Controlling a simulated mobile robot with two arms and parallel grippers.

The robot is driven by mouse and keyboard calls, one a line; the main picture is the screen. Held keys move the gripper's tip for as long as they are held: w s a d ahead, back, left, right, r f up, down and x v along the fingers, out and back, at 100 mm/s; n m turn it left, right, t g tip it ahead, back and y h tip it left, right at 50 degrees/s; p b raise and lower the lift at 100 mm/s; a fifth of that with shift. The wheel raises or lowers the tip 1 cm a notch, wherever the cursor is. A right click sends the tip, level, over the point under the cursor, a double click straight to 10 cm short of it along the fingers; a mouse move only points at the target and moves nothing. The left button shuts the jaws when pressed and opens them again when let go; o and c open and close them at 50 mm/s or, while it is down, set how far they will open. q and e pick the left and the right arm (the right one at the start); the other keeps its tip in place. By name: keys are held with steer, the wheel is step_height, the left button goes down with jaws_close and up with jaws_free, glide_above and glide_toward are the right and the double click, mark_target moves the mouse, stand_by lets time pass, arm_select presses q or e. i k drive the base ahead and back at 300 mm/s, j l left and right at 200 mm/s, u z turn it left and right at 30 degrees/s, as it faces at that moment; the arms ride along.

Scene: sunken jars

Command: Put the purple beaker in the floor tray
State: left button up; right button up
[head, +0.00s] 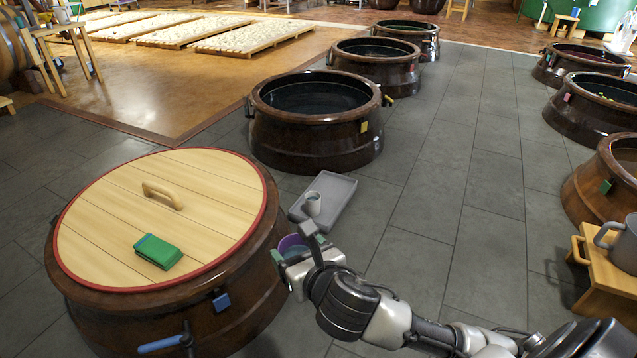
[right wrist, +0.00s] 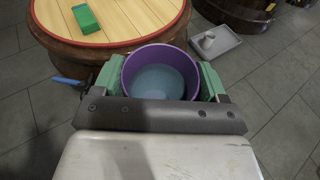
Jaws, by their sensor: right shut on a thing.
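The purple beaker (right wrist: 161,73) is between the green-padded fingers of my right gripper (right wrist: 160,82), which is shut on it. The beaker is upright, and its pale bluish inside shows in the right wrist view. In the head view the beaker (head: 291,243) is partly hidden by my right gripper (head: 294,258), beside the lidded jar. The grey floor tray (head: 340,193) lies on the tiles beyond the gripper, and also shows at the top right of the right wrist view (right wrist: 225,45). A small light grey cup (head: 312,204) stands in its near part. My left gripper is not in view.
A big brown jar (head: 110,309) with a wooden lid (head: 105,220) stands close left of the gripper. An open jar (head: 315,140) stands behind the tray. A wooden stool with a grey jug (head: 622,245) is at right. The middle aisle is clear.

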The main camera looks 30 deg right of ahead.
mark_target(332, 190)
steer(key=i+l+u, duration=0.15)
steer(key=l, duration=0.35)
steer(key=i+l+u, duration=0.1)
steer(key=l, duration=0.4)
steer(key=i+l+u, duration=0.15)
steer(key=l, duration=0.4)
steer(key=l+u, duration=0.1)
steer(key=l, duration=0.4)
steer(key=i+l+u, duration=0.1)
steer(key=l, duration=0.4)
steer(key=i+l+u, duration=0.15)
steer(key=l, duration=0.4)
steer(key=i+l+u, duration=0.1)
steer(key=l, duration=0.45)
steer(key=i+l+u, duration=0.15)
steer(key=l, duration=0.4)
steer(key=i+l, duration=0.1)
steer(key=l, duration=0.75)
steer(key=i+u, duration=0.05)
steer(key=i, duration=0.05)
